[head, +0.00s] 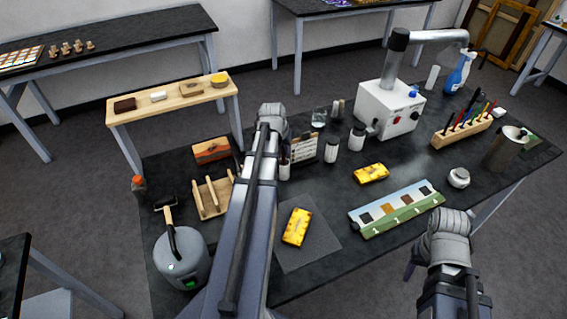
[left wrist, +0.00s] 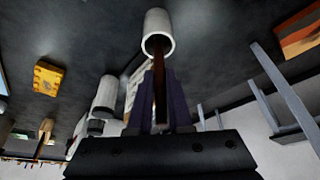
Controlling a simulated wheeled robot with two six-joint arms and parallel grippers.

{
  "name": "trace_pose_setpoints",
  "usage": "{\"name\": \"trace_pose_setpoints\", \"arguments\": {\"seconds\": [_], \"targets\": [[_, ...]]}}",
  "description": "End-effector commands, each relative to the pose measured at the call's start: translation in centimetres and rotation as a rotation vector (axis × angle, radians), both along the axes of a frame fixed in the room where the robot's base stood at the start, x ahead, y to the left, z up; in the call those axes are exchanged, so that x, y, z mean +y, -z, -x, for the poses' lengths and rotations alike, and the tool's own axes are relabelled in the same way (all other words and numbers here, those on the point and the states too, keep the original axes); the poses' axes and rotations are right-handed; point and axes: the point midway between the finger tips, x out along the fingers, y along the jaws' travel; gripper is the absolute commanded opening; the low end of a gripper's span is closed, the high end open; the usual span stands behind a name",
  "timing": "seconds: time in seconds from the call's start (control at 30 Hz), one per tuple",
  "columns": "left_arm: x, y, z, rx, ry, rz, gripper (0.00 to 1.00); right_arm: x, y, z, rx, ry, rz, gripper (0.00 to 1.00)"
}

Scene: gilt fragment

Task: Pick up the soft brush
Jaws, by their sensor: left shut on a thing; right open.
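The soft brush shows in the left wrist view as a brown handle (left wrist: 159,70) running into the mouth of a white cup (left wrist: 158,24). Its bristles are hidden. My left gripper (left wrist: 159,88) is shut on this handle, with a dark finger on either side. In the head view my left arm covers most of that gripper, beside the white cup (head: 284,172). My right arm's wrist (head: 449,238) is at the lower right, off the table's front edge. The right gripper is open, its fingers mostly hidden by the wrist, with nothing seen in it.
A yellow ornate piece (head: 297,227) lies on a grey mat (head: 318,247), and another (head: 371,173) lies further right. A wooden rack (head: 212,197) and a canister (head: 181,257) are at left. A white machine (head: 389,108) stands behind.

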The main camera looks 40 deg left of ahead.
Motion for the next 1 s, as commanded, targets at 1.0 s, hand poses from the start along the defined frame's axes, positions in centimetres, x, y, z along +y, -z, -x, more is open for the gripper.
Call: {"name": "trace_pose_setpoints", "arguments": {"seconds": [1.0], "targets": [[0.0, -2.4, 0.0, 0.0, 0.0, 0.0, 0.0, 0.0, -2.4, 0.0, 0.0, -0.001, 0.0, 0.52]]}}
